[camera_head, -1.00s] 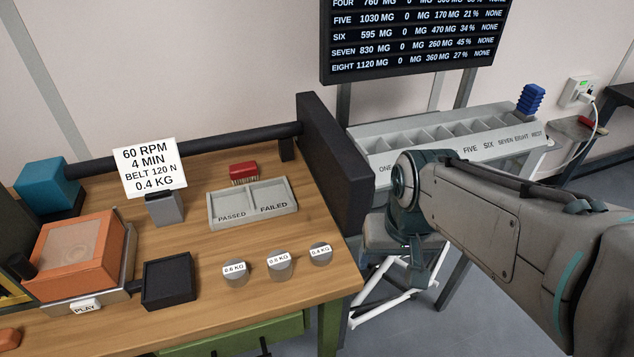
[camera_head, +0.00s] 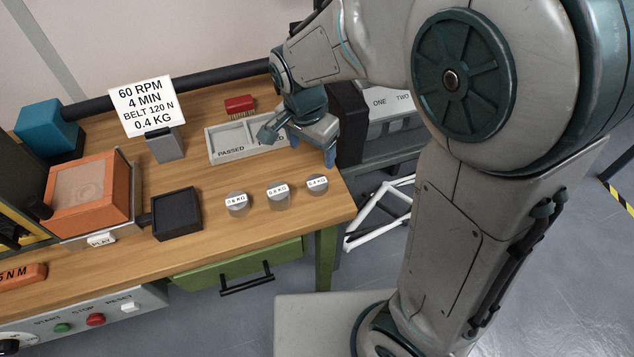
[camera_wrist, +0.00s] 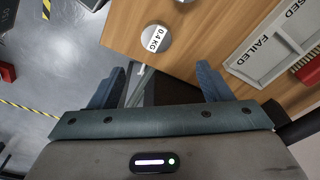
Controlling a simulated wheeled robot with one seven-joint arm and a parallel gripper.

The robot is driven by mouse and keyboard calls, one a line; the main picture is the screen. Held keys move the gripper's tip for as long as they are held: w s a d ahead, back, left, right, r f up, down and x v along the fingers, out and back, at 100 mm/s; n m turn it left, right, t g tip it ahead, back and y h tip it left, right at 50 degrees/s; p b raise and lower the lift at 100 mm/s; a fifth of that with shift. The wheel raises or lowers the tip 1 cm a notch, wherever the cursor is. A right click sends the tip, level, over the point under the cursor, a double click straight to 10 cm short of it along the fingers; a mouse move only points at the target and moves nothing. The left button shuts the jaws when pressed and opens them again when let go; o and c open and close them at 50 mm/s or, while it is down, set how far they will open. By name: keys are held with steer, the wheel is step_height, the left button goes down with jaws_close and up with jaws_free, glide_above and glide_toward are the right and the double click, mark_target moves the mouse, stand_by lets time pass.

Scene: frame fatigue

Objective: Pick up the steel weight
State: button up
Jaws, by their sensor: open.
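Three round steel weights stand in a row near the front right of the wooden bench: the 0.6 kg weight (camera_head: 237,204), the middle weight (camera_head: 278,197), whose label is hard to read, and the 0.4 kg weight (camera_head: 317,185). A sign (camera_head: 146,107) reads 60 RPM, 4 MIN, BELT 120 N, 0.4 KG. My gripper (camera_head: 300,140) is open and empty above the bench's right end, in front of the FAILED compartment. In the wrist view the 0.4 kg weight (camera_wrist: 157,38) lies beyond the open fingers (camera_wrist: 160,82), apart from them.
The two-part PASSED/FAILED tray (camera_head: 232,152) is partly hidden by my gripper. A red brush (camera_head: 240,104) lies behind it. A dark upright panel (camera_head: 349,130) bounds the bench's right end.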

glide_above(317, 181)
steer(key=f, duration=0.6)
steer(key=shift+s+a, duration=0.15)
steer(key=shift+a, duration=0.2)
steer(key=shift+d+f, duration=0.15)
steer(key=shift+f, duration=1.2)
steer(key=shift+d+f, duration=0.15)
steer(key=shift+f, duration=1.15)
steer(key=c, duration=1.3)
steer(key=shift+c, duration=0.2)
steer(key=shift+r, duration=0.15)
